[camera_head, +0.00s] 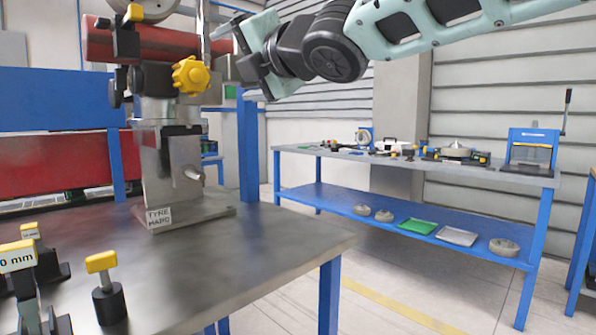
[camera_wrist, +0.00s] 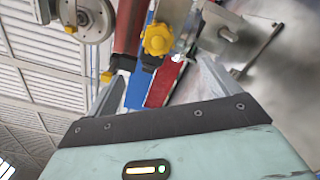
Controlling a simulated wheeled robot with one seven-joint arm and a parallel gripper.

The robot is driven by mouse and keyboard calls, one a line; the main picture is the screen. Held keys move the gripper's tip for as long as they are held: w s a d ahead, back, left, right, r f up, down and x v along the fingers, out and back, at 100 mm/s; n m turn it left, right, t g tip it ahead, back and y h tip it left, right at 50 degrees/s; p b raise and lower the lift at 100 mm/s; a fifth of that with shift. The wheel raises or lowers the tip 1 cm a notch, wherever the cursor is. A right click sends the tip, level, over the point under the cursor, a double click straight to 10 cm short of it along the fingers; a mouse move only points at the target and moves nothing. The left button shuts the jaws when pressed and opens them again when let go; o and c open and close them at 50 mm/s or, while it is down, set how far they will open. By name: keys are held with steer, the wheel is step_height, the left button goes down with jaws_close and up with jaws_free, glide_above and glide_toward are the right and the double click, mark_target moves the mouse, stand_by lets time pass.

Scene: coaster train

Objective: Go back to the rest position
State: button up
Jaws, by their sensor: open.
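My gripper (camera_head: 243,58) hangs at the upper middle of the head view, just right of a grey test stand (camera_head: 168,165) marked "TYRE HARD". The stand is upright on the near metal table and has a yellow star knob (camera_head: 190,75). In the wrist view my gripper (camera_wrist: 158,75) has its two fingers apart, with nothing held between them. The yellow knob (camera_wrist: 157,40) shows beyond the fingers there, and I cannot tell the exact gap to it.
The near table (camera_head: 260,262) carries yellow-topped pieces (camera_head: 102,275) at front left. A blue bench (camera_head: 310,150) at the back right holds several small parts, a press (camera_head: 532,148) and trays on its lower shelf. Open floor lies between them.

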steer(key=s+d+f+m+g+h, duration=0.1)
steer(key=s+d+f+m+h, duration=0.15)
steer(key=d+f+m, duration=0.45)
steer(key=s+d+f+m+g+h, duration=0.2)
steer(key=f+m+h, duration=0.15)
steer(key=f, duration=0.75)
steer(key=s+d+f+m+g+h, duration=0.1)
steer(key=s+d+f+m+h, duration=0.15)
steer(key=d+f+m, duration=0.5)
steer(key=s+d+f+m+g+h, duration=0.2)
steer(key=s+d+f+m+g, duration=0.15)
steer(key=s+f, duration=0.3)
steer(key=s+d+f+m+g+h, duration=0.1)
steer(key=s+d+f+m+g, duration=0.1)
steer(key=s+d+f, duration=0.45)
steer(key=s+d+f+m+g+h, duration=0.2)
steer(key=s+d+f+m+g, duration=0.15)
steer(key=s, duration=0.55)
step_height(320, 180, up, 20)
steer(key=a+t+p, duration=0.1)
steer(key=p, duration=1.9)
steer(key=shift+w+a, duration=0.15)
steer(key=shift+a, duration=0.15)
steer(key=shift+f+y, duration=0.1)
steer(key=shift+y, duration=0.15)
